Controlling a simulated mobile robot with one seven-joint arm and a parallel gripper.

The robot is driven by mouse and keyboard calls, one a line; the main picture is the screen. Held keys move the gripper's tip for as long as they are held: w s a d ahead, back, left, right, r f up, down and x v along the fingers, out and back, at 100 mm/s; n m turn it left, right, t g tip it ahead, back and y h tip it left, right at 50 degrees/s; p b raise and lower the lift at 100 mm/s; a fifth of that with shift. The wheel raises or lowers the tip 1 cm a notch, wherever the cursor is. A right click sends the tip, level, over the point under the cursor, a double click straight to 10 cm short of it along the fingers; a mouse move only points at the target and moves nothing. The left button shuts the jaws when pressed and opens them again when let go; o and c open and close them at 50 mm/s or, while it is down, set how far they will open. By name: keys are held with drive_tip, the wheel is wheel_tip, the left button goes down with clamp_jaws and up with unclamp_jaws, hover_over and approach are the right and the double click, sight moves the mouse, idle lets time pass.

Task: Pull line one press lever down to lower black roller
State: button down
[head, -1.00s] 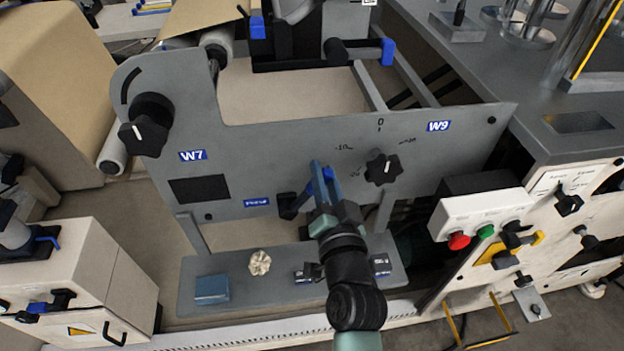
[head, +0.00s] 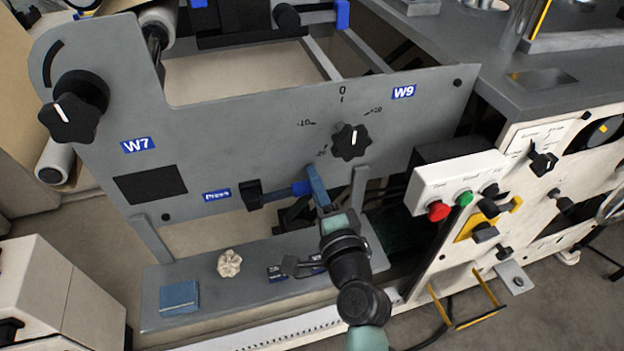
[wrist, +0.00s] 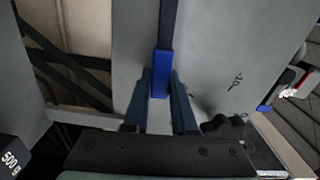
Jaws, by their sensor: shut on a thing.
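The press lever has a black pivot block (head: 251,195) beside the "Press" label (head: 216,195) on the grey side panel. Its blue handle (head: 300,188) points right, about level. My gripper (head: 317,186) is at the handle's end. In the wrist view, the fingers (wrist: 160,95) are shut on the blue handle (wrist: 162,72), one on each side, with the dark lever shaft (wrist: 168,22) running away from them. A black cylinder (head: 287,16) shows at the top of the head view; I cannot tell whether it is the black roller.
A black star knob (head: 351,142) is on the panel right above my gripper; another knob (head: 73,107) is at left. A button box (head: 460,185) stands at right.

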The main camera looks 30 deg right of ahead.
drive_tip(key=shift+f+m, duration=0.6)
drive_tip(key=shift+f, duration=0.1)
drive_tip(key=c, duration=0.7)
unclamp_jaws()
drive_tip(key=shift+b+v, duration=0.75)
drive_tip(key=shift+v, duration=5.75)
